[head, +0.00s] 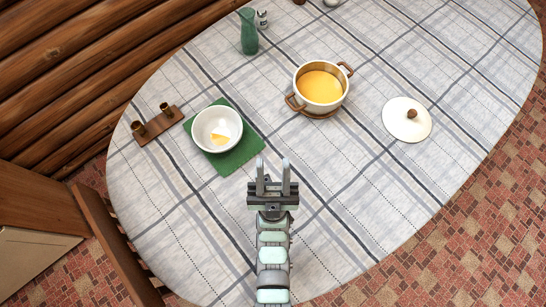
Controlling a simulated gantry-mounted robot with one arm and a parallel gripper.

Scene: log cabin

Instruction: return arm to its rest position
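My arm reaches in from the bottom of the head view over the table. My gripper (273,178) points away toward the middle of the table, with its two fingers apart and nothing between them. It is below and to the right of a white bowl (204,140), apart from it in the picture. The bowl stands on a green cloth (242,159) and has a little yellow-orange food in it. How high the gripper is above the tablecloth, I cannot tell.
A pot (318,101) of yellow-orange soup stands beyond the gripper on a brown trivet. Its white lid (402,126) lies to the right. A green vase (249,36), a shaker (262,18) and a wooden holder (160,128) with cups are farther off. The checked tablecloth (370,200) is clear at right front.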

